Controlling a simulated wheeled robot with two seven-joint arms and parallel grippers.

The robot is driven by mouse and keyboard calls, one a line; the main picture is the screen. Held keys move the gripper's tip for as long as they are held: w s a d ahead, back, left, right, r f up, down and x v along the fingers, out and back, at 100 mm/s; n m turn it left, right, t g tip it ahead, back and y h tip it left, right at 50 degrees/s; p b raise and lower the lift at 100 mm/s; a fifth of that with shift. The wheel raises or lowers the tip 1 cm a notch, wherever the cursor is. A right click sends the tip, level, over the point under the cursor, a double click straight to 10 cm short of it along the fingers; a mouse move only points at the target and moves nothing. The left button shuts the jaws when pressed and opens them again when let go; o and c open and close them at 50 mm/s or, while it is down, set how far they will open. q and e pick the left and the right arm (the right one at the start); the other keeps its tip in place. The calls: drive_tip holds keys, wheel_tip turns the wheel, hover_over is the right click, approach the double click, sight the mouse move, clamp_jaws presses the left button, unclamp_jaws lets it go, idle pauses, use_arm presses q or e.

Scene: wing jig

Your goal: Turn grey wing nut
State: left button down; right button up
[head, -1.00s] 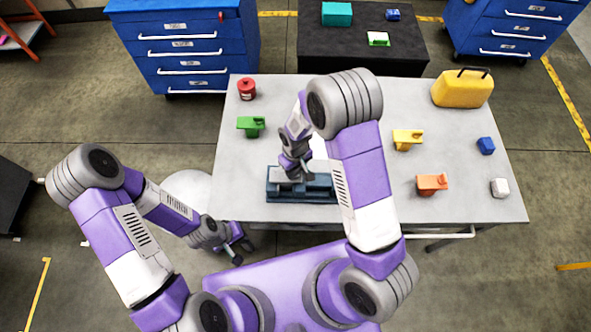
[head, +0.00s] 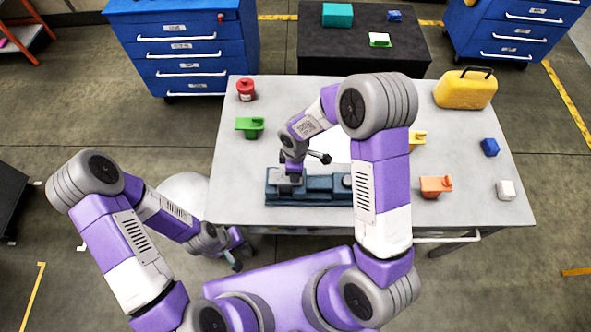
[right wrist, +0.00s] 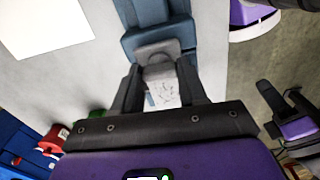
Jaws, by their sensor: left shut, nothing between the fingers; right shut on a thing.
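The blue-grey jig (head: 320,190) lies near the front edge of the table. My right gripper (head: 290,174) points down over its left end. In the right wrist view, the right gripper (right wrist: 160,72) is shut on the grey wing nut (right wrist: 157,52), with one dark finger on each side. The fingers and wrist hide much of the nut in the head view. My left gripper (head: 237,262) is shut and empty, low in front of the table's left corner and away from the jig.
Green (head: 250,127), orange (head: 436,186) and partly hidden yellow (head: 417,139) pieces stand on the table (head: 470,209). A red canister (head: 246,90), yellow case (head: 466,89), blue block (head: 490,147) and white block (head: 505,190) are near the edges. A white sheet (right wrist: 45,25) lies beside the jig.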

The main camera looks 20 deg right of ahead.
drive_tip(key=shift+n, duration=0.6)
drive_tip(key=o, duration=1.1)
drive_tip(key=shift+r, duration=0.1)
wheel_tip(320, 180, up, 7)
drive_tip(key=shift+r, duration=0.2)
